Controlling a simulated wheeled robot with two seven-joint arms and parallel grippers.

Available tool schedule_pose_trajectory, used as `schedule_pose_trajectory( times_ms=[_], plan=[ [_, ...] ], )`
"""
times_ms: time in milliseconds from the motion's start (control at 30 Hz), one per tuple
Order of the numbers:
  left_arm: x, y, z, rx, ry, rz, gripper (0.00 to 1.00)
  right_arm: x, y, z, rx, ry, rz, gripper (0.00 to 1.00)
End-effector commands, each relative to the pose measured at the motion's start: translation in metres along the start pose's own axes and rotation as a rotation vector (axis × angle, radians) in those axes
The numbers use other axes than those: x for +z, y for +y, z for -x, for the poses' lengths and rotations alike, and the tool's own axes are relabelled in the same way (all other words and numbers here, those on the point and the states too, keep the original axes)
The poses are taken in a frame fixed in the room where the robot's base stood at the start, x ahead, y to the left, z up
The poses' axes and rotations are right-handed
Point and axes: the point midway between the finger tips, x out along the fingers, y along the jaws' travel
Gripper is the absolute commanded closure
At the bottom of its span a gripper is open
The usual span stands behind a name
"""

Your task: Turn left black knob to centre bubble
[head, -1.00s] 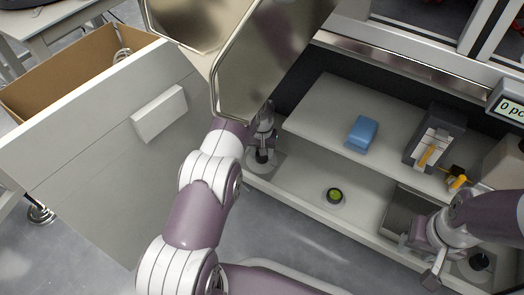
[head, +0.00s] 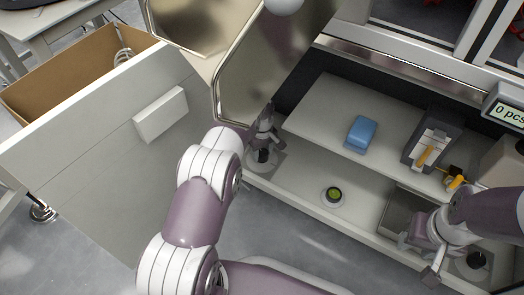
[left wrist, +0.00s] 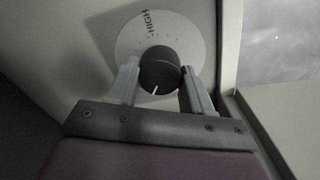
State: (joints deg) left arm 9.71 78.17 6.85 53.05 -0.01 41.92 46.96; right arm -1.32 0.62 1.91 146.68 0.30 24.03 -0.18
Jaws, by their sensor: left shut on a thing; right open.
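The left black knob (left wrist: 160,70) sits on a round pale dial plate (left wrist: 185,35) marked "HIGH" in the left wrist view. A white pointer line shows on the knob's face. My left gripper (left wrist: 160,82) is shut on this knob, with a finger on either side. In the head view my left gripper (head: 262,140) stands over the knob at the bench's left end and mostly hides it. The round bubble level (head: 334,195) has a green-yellow centre; the bubble's exact position is too small to tell. My right gripper (head: 424,262) is open near the right black knob (head: 477,261).
A blue block (head: 361,133) lies on the raised shelf (head: 310,115). A dark device with an orange part (head: 430,145) stands to its right. A grey open bin (head: 402,210) is set in the bench near my right arm. A display (head: 508,112) reads "0 pcs".

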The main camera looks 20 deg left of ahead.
Motion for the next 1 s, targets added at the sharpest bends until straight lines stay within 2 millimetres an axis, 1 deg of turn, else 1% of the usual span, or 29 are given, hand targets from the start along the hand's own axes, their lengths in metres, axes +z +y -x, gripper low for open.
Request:
schedule_pose_trajectory(
  times_ms=[200, 600, 633, 667, 700, 1000],
  plan=[
    [0.0007, -0.0003, -0.0004, -0.001, -0.002, 0.034, 0.8, 0.0, 0.0, 0.0002, 0.0, 0.0, 0.0, 0.57],
    [0.0007, -0.0003, -0.0005, -0.001, -0.002, 0.037, 0.8, 0.0, 0.0, 0.0002, 0.0, 0.0, 0.0, 0.57],
    [0.0007, -0.0003, -0.0005, -0.001, -0.002, 0.037, 0.4, 0.0, 0.0, 0.0002, 0.0, 0.0, 0.0, 0.57],
    [0.0007, -0.0003, -0.0005, -0.001, -0.002, 0.037, 0.31, 0.0, 0.0, 0.0002, 0.0, 0.0, 0.0, 0.57],
    [0.0006, -0.0002, -0.0005, -0.001, -0.002, 0.037, 0.24, 0.0, 0.0, 0.0002, 0.0, 0.0, 0.0, 0.57],
    [0.0002, 0.0, 0.0023, 0.0, 0.0, 0.037, 0.24, -0.0002, 0.0, 0.0021, 0.0, 0.0, 0.0, 0.57]
  ],
)
